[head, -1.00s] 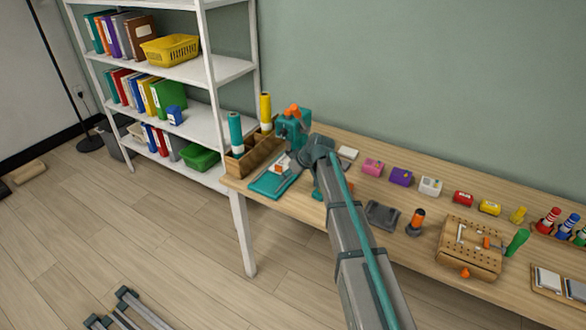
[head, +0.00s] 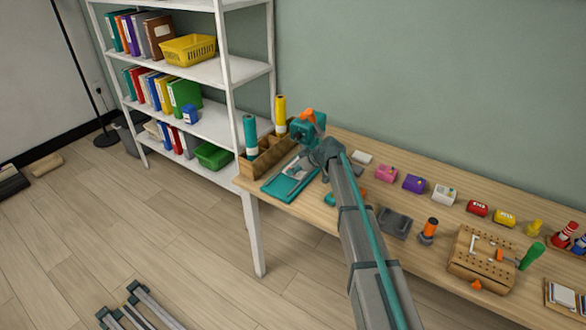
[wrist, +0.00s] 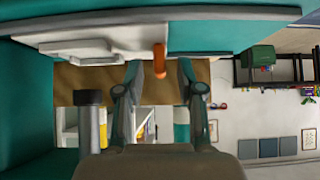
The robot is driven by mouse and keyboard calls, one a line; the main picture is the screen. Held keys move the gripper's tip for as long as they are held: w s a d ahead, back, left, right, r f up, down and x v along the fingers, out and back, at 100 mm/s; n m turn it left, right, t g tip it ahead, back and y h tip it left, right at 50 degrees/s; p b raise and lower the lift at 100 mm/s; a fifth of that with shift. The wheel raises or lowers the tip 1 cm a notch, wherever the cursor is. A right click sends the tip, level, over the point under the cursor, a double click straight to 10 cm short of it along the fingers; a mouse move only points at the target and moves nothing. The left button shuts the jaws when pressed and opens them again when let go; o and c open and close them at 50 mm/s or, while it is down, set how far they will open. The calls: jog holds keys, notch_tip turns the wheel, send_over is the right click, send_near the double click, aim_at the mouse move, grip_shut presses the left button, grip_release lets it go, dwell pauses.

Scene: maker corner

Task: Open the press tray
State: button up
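The press (head: 307,127) is teal with an orange top part and stands at the bench's back left in the head view. A flat teal tray (head: 281,189) with pale pieces on it lies in front of it. My arm's end is right beside the press and hides part of it; my fingers are hidden there. In the wrist view my gripper (wrist: 160,72) is open, its two fingers apart. An upright orange bar (wrist: 160,58) shows between the fingertips, with gaps on both sides. Behind it are teal and pale surfaces (wrist: 205,38). I cannot tell whether this bar belongs to the tray.
A wooden holder (head: 262,160) with teal and yellow rolls stands left of the tray. A grey cradle (head: 394,222), an orange-topped tool (head: 429,229) and a pegboard block (head: 482,262) are to the right. A white shelf (head: 222,125) stands behind left.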

jog(key=shift+w+a+f, duration=0.2)
jog(key=shift+a+f, duration=0.2)
jog(key=shift+f, duration=0.1)
grip_shut()
